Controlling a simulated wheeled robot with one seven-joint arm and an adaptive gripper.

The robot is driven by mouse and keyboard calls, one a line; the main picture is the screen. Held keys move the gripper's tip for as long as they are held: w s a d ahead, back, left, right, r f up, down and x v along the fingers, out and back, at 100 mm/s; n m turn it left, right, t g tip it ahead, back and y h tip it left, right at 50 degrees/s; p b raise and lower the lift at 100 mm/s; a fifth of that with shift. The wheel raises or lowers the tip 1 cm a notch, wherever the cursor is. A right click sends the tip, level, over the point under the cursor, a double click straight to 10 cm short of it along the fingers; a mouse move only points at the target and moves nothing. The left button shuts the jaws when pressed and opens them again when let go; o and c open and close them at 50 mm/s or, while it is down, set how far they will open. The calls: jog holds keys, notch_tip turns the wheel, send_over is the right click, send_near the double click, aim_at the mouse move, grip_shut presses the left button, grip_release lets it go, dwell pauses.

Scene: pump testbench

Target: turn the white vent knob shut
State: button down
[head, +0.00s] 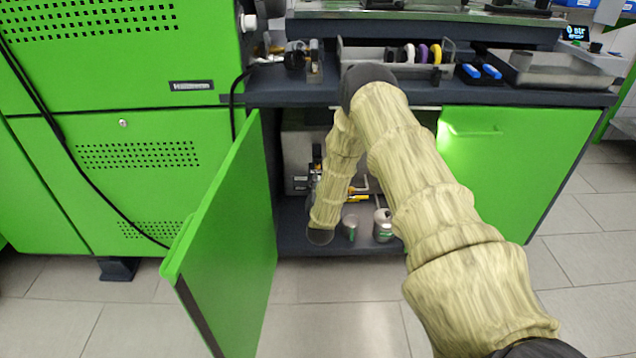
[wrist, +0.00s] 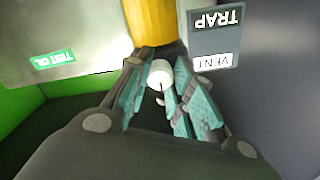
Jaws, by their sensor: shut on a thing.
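The white vent knob (wrist: 159,73) shows in the wrist view between the finger pads of my gripper (wrist: 160,92). The gripper is shut on it, with one ribbed teal pad on each side. A dark mark shows on the near side of the knob. A grey plate (wrist: 214,62) beside it carries upside-down labels reading TRAP and VENT. In the head view my arm reaches over the bench edge and down into the open cabinet. The knob cannot be made out there, and my gripper is not clearly visible.
A yellow cylinder (wrist: 154,20) stands just behind the knob. A pale container labelled TEST OIL (wrist: 60,35) is at left in the wrist view. The open green door (head: 228,240) flanks my arm on the left. Small cans (head: 383,226) stand on the cabinet floor.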

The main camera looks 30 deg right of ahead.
dwell(0.3)
jog(key=c, duration=1.2)
grip_release()
jog(key=v, duration=1.2)
jog(key=shift+f, duration=0.1)
